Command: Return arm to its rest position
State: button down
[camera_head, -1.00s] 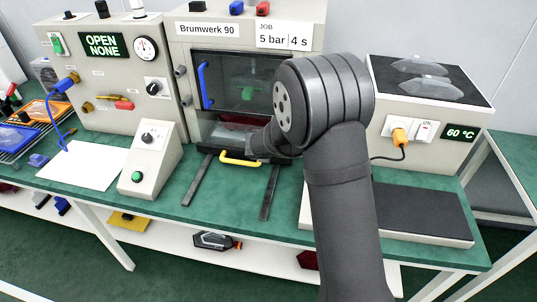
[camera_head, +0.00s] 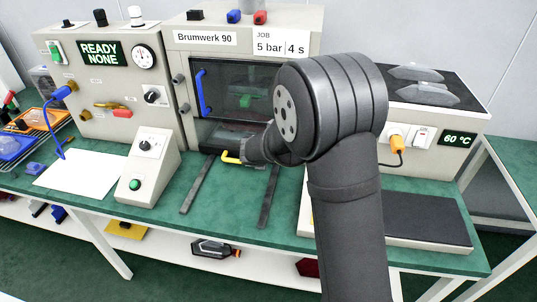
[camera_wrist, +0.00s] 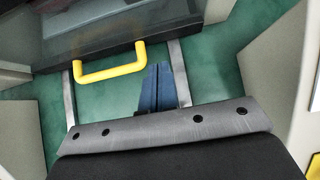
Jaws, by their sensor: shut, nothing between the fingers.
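My arm stands in the middle of the head view, its wrist reaching toward the front of the press. My gripper is hidden behind the wrist there. In the wrist view my gripper (camera_wrist: 158,70) shows as blue fingers, shut and empty above the green bench top. The fingers are beside the yellow handle (camera_wrist: 110,68) and appear apart from it. The handle (camera_head: 230,157) also shows in the head view, low on the press front and partly covered by my wrist.
The press (camera_head: 205,55) has a glass front with a blue handle (camera_head: 203,92). Its panel display (camera_head: 102,53) reads "READY NONE". A button box (camera_head: 150,165) stands front left, beside white paper (camera_head: 83,172). A 60 °C heater (camera_head: 440,130) stands right. Two rails (camera_head: 197,185) run forward.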

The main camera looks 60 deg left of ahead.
jog(key=v, duration=0.6)
jog(key=shift+r, duration=0.1)
jog(key=x, duration=1)
jog(key=shift+w, duration=0.15)
jog(key=w+a, duration=0.2)
jog(key=shift+w+a, duration=0.15)
jog(key=shift+a, duration=0.15)
jog(key=shift+s+d, duration=0.75)
jog(key=shift+w+a, duration=0.1)
jog(key=shift+w, duration=0.05)
